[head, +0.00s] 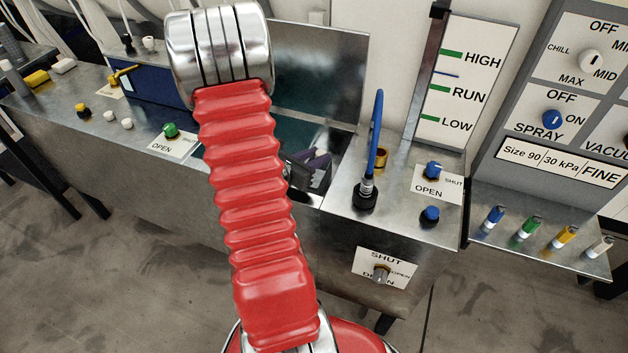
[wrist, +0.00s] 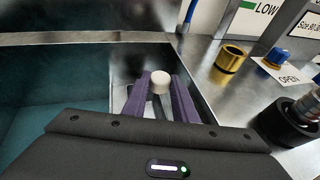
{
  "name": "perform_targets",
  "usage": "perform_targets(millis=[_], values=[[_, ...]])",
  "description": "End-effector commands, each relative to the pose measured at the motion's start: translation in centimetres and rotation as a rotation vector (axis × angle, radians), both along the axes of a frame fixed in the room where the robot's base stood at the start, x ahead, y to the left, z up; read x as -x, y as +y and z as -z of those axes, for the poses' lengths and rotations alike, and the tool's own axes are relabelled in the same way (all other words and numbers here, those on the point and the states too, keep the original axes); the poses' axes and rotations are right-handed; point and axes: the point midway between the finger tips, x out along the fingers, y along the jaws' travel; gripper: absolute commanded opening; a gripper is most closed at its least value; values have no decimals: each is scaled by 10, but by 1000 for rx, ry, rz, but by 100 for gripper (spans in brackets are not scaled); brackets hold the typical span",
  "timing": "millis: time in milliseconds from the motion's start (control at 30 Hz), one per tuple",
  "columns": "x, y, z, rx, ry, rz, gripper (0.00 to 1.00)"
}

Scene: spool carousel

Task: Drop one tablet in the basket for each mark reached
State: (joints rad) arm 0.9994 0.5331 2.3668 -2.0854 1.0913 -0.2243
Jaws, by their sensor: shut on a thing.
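My gripper (head: 318,160), with purple fingers, is over the right end of the teal tank (head: 300,128), partly behind my red arm in the head view. In the wrist view its fingers (wrist: 155,92) are shut on a white round tablet (wrist: 160,80). Two loose white pieces like tablets (head: 125,123) (head: 109,115) lie on the left counter. The gauge board (head: 460,85) has green marks at HIGH, RUN and LOW. A thin blue line (head: 446,74) stands between RUN and HIGH. I cannot make out a basket.
Right of the tank stand a black fitting with a blue hose (head: 372,150), a brass cup (head: 382,157) and blue knobs (head: 432,170). A green knob (head: 170,130) is left of the tank. Several coloured plugs (head: 530,226) stand on the right shelf.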

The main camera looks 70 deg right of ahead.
Motion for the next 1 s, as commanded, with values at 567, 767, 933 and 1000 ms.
perform_targets(millis=[567, 767, 933, 1000], values=[[0, 0, 8, 1, 0, 0, 34], [0, 0, 8, 0, -1, 0, 47], [0, 0, 8, 0, -1, 0, 47], [0, 0, 8, 0, -1, 0, 47]])
